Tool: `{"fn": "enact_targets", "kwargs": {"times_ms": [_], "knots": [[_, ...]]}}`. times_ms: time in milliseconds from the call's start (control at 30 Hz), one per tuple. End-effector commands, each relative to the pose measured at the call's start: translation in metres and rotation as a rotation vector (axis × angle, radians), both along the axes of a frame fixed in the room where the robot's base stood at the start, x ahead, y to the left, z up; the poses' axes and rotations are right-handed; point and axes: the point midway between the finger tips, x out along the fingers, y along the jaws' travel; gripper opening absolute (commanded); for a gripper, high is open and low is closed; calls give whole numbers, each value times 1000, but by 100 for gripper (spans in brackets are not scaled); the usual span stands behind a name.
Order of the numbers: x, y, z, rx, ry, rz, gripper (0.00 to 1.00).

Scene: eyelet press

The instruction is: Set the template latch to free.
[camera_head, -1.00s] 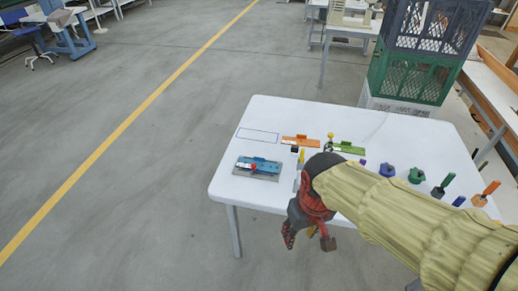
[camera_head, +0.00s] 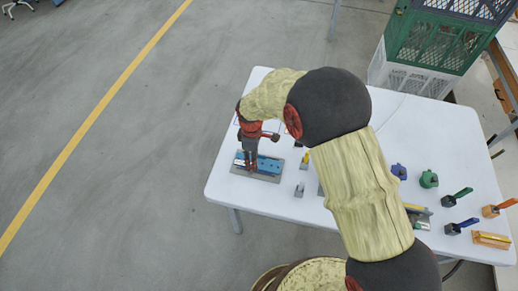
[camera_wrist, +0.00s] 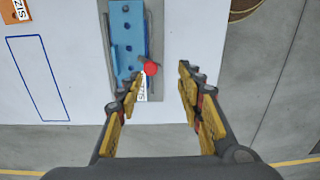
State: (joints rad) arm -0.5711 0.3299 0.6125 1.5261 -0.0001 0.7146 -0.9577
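A blue template (camera_wrist: 127,45) with a row of holes lies on a grey base plate (camera_wrist: 156,30) in the wrist view. The red round knob (camera_wrist: 151,68), seemingly the template latch's handle, stands at the template's right edge near its lower end. My gripper (camera_wrist: 161,78) is open, with the knob between the lines of its two fingers, closer to the left one; I see no contact. In the head view my gripper (camera_head: 249,163) points down over the template (camera_head: 266,164) and hides the knob. A white label is partly covered by the left finger.
A blue outlined rectangle (camera_wrist: 38,78) is on the white table (camera_head: 292,208), left of the plate in the wrist view. Blue and green pieces and several colored-handled tools stand at the table's right. Stacked crates (camera_head: 420,60) stand behind.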

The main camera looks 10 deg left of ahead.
Motion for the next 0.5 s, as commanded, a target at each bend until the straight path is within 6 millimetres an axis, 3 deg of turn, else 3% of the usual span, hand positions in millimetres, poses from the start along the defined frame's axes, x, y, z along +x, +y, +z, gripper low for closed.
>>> {"fn": "enact_targets", "kwargs": {"times_ms": [67, 300, 500], "knots": [[10, 7, 6, 17, -22, 71, 37], [14, 9, 5, 28, -33, 213, 37], [12, 8, -13, 25, -28, 228, 37]]}}
